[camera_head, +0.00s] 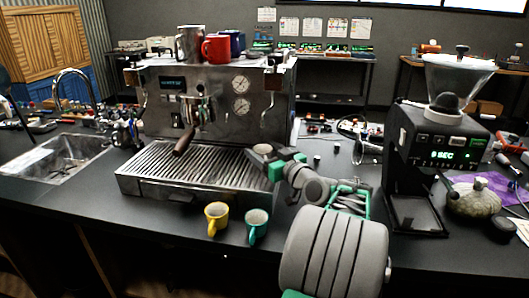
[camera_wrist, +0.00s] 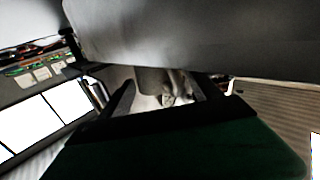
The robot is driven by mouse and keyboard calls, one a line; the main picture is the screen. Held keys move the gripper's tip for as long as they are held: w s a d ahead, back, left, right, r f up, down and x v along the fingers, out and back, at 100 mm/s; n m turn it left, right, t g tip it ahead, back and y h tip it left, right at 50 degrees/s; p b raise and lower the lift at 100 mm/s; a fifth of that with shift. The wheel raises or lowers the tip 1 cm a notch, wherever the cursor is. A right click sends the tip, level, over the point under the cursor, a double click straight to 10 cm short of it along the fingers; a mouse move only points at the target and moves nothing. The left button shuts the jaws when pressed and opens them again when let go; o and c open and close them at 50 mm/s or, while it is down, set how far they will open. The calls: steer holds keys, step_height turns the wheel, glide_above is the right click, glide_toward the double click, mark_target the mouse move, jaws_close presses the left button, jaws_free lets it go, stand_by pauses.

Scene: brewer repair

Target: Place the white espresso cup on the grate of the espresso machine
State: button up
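The white espresso cup (camera_head: 262,149) shows at the tip of my gripper (camera_head: 268,158), near the right end of the espresso machine. In the wrist view a pale cup-like shape (camera_wrist: 150,82) lies between the two dark fingers of my gripper (camera_wrist: 164,98). The fingers appear shut on it. The espresso machine (camera_head: 165,115) stands at the left centre, with its slatted grate (camera_head: 190,165) low in front. The cup overlaps the grate's right end in the picture. I cannot tell whether it touches the grate; its lower part is hidden by the gripper.
A portafilter handle (camera_head: 184,142) juts over the grate. A red mug (camera_head: 216,48) sits on top. A grinder (camera_head: 432,150) stands right, a sink (camera_head: 55,160) left.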

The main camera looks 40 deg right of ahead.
steer(key=shift+r, duration=0.15)
steer(key=s+a+b, duration=0.1)
steer(key=s, duration=1.1)
steer(key=shift+a, duration=0.3)
